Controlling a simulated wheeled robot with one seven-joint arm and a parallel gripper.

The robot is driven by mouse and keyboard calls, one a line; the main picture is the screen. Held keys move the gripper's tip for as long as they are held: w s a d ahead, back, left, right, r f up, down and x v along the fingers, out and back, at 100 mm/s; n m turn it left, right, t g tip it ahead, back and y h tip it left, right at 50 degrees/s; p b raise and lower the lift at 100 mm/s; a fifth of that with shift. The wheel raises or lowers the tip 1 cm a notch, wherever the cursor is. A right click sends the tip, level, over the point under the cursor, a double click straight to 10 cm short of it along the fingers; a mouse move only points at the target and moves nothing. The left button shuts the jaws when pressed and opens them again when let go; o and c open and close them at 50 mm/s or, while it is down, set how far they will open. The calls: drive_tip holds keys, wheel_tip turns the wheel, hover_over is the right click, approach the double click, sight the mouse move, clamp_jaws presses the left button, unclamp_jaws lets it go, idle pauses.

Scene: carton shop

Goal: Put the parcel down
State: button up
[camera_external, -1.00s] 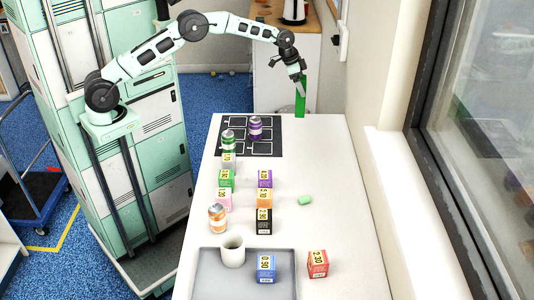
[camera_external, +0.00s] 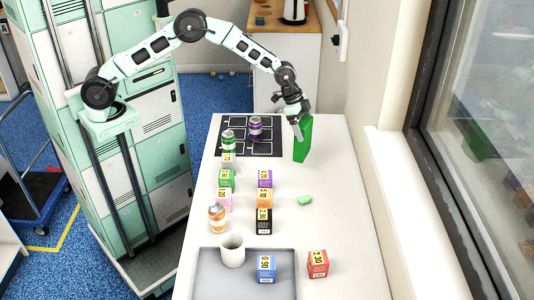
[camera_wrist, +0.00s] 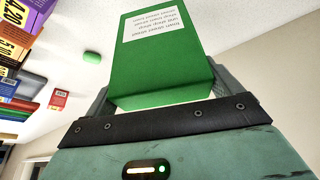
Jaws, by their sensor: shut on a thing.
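The parcel is a green box (camera_external: 302,139) near the back right of the white table. In the wrist view it is a green box (camera_wrist: 165,55) with a white printed label, filling the space between the fingers. My gripper (camera_external: 298,122) is shut on it from above. The parcel is upright and turned somewhat. I cannot tell whether its bottom touches the table (camera_external: 340,235).
Left of the parcel is a dark grid mat (camera_external: 236,146) with a purple can (camera_external: 255,128) and a green can (camera_external: 228,142). Several priced boxes, a green lozenge-shaped piece (camera_external: 305,200) and a grey tray (camera_external: 208,280) stand nearer. The table's right side is mostly clear.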

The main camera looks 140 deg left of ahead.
drive_tip(key=p, duration=0.1)
hover_over(310, 149)
drive_tip(key=s+d, duration=0.1)
drive_tip(key=s, duration=0.1)
drive_tip(key=shift+w+f, duration=0.15)
drive_tip(key=shift+f, duration=2.1)
drive_tip(key=shift+f, duration=0.2)
drive_tip(key=o, duration=1.1)
drive_tip(key=shift+r, duration=0.1)
